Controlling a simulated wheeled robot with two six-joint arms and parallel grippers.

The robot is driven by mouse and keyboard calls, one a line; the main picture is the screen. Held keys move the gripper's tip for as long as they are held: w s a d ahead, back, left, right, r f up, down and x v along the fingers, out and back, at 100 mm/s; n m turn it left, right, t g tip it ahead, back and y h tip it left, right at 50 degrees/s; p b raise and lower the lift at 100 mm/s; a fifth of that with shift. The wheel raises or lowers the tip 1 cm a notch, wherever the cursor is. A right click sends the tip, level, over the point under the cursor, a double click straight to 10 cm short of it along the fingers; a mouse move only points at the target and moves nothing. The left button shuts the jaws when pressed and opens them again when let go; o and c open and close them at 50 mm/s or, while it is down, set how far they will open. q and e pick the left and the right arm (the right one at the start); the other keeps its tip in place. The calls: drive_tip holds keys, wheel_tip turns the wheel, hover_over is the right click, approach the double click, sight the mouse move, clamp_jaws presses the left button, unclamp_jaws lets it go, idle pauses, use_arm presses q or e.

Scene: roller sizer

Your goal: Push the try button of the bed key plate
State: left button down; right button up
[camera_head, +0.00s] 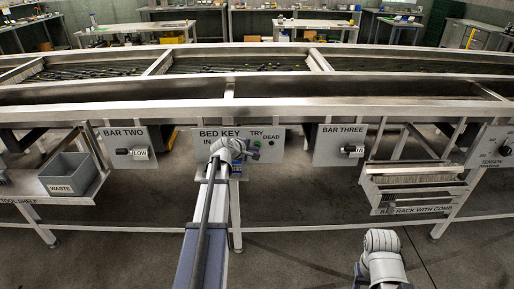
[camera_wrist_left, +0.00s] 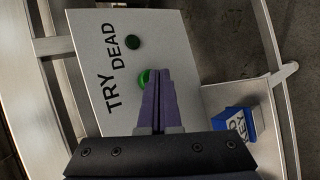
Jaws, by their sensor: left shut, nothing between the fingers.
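The bed key plate (camera_head: 212,133) is a pale panel on the front of the steel frame, labelled BED KEY, TRY and DEAD. Its bright green try button (camera_head: 257,143) sits under the word TRY, also showing in the left wrist view (camera_wrist_left: 143,79), where my fingers partly cover it. The darker green button (camera_wrist_left: 132,41) beside DEAD is clear of the fingers. My left gripper (camera_wrist_left: 160,73) is shut and empty, its tips overlapping the try button's edge; I cannot tell whether they touch it. In the head view my left wrist hides part of the plate. My right gripper is not in view.
A blue block with a key label (camera_wrist_left: 239,122) sits on a small shelf beside the plate. The bar two panel (camera_head: 110,134) and bar three panel (camera_head: 328,134) flank the plate. A grey waste bin (camera_head: 66,178) stands left; a comb rack (camera_head: 410,190) hangs right.

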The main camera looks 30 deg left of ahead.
use_arm(q)
drive_tip(key=shift+w+a, duration=0.25)
drive_tip(key=shift+w, duration=0.1)
idle(0.5)
drive_tip(key=shift+s, duration=0.1)
drive_tip(key=shift+s+d, duration=0.55)
drive_tip(key=shift+s, duration=0.2)
drive_tip(key=s+d, duration=0.1)
drive_tip(key=s, duration=0.2)
drive_tip(key=s+d, duration=0.1)
drive_tip(key=shift+s+d, duration=0.15)
drive_tip(key=shift+d, duration=0.15)
idle(0.9)
